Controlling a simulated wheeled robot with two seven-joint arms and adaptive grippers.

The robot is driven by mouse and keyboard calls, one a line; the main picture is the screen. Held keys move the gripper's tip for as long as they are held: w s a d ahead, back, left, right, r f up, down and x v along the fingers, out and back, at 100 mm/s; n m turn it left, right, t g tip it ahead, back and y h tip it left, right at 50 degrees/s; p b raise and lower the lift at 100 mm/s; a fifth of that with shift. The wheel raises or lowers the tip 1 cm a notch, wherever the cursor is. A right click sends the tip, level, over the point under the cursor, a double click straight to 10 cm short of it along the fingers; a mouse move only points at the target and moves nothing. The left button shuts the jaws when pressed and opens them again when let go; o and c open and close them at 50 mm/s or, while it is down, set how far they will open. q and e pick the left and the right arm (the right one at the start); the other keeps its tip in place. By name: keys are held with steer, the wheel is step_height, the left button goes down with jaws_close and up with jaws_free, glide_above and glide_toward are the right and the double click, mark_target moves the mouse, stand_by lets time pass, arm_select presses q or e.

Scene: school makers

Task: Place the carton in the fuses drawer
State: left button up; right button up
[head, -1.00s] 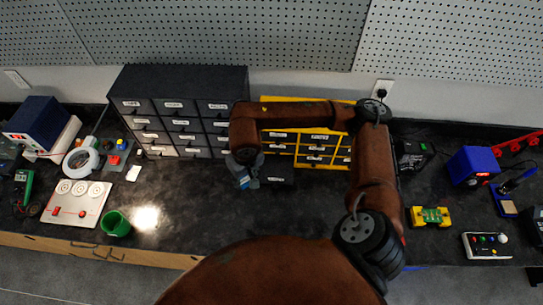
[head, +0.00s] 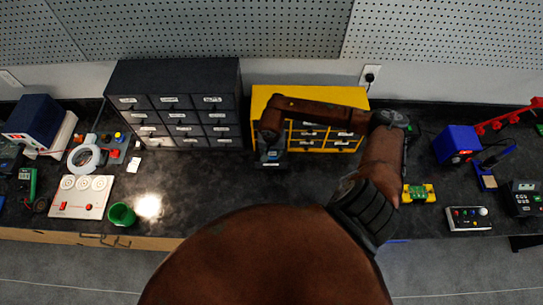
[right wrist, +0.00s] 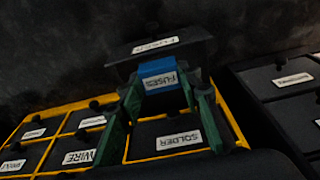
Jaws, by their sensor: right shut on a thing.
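My right gripper (head: 270,152) is over the open drawer at the lower left of the yellow cabinet (head: 262,98). In the right wrist view, its green fingers (right wrist: 160,82) are shut on a blue carton (right wrist: 157,68) with a white label reading FUSES. The pulled-out fuses drawer (right wrist: 190,48) has a dark front with a knob and a FUSES label. The carton is lined up with this drawer and covers part of it. I cannot tell whether it is above the drawer or partly inside. My left gripper is not in view.
The black drawer cabinet (head: 172,75) stands left of the yellow one. Neighbouring drawers, such as the solder drawer (right wrist: 165,136), look shut. A green cup (head: 121,214) stands on the dark bench at left. The bench front between is mostly clear.

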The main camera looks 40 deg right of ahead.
mark_target(271, 159)
step_height(271, 159, down, 6)
steer(key=shift+a+r+p, duration=0.1)
steer(key=shift+p, duration=0.4)
steer(key=shift+w+f, duration=0.1)
steer(key=shift+f, duration=0.4)
steer(key=o, duration=0.8)
steer(key=shift+r, duration=0.1)
steer(key=shift+o, duration=0.4)
steer(key=shift+r, duration=0.3)
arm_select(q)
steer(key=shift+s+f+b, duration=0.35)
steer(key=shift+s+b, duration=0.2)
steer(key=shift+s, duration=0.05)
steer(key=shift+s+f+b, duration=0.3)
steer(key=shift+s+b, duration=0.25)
arm_select(e)
step_height(271, 159, up, 12)
steer(key=s+a, duration=0.1)
steer(key=shift+s+f, duration=0.2)
